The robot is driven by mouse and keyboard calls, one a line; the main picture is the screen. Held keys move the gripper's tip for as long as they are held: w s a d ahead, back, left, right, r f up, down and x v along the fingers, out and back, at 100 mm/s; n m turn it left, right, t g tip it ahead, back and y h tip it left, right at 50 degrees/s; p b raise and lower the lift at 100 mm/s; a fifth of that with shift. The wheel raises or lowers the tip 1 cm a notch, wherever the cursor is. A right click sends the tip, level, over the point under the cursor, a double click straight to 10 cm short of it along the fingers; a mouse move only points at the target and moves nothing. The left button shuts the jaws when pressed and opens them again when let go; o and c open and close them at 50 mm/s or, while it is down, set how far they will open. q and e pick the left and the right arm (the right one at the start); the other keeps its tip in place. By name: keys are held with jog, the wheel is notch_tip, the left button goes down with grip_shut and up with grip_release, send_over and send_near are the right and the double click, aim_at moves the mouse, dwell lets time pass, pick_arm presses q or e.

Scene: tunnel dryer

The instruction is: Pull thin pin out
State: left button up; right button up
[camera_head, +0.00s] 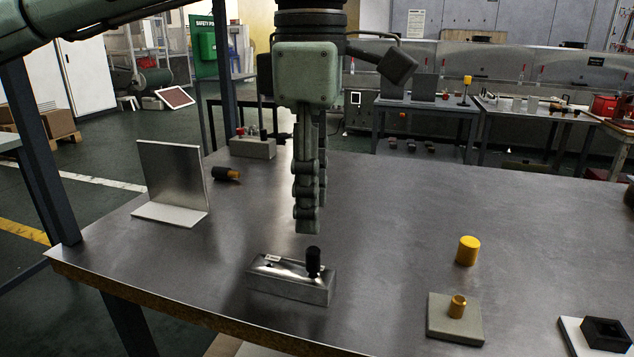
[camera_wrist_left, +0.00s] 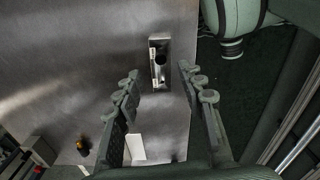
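A small metal block (camera_head: 285,287) sits on the table near its front edge, with a white label on top. A thin pin with a black knob (camera_head: 313,258) stands upright in the block's right part; its shaft is mostly hidden in the block. In the left wrist view the block (camera_wrist_left: 154,77) and the black knob (camera_wrist_left: 160,58) lie ahead, between the lines of the fingers. My left gripper (camera_head: 308,226) points down above the block, apart from the pin. In the wrist view its fingers (camera_wrist_left: 159,72) are spread and empty. My right gripper is not seen.
An upright metal plate on a foot (camera_head: 173,175), a black-and-orange cylinder (camera_head: 226,173) and a grey block (camera_head: 253,148) stand or lie to the left and behind. A yellow cylinder (camera_head: 467,250), a plate with a brass peg (camera_head: 453,325) and a black square socket (camera_head: 606,335) are at right.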

aim_at(312, 249)
pick_arm(q)
notch_tip(312, 249, down, 8)
jog(key=shift+r, duration=0.15)
dwell(0.3)
grip_shut()
dwell(0.4)
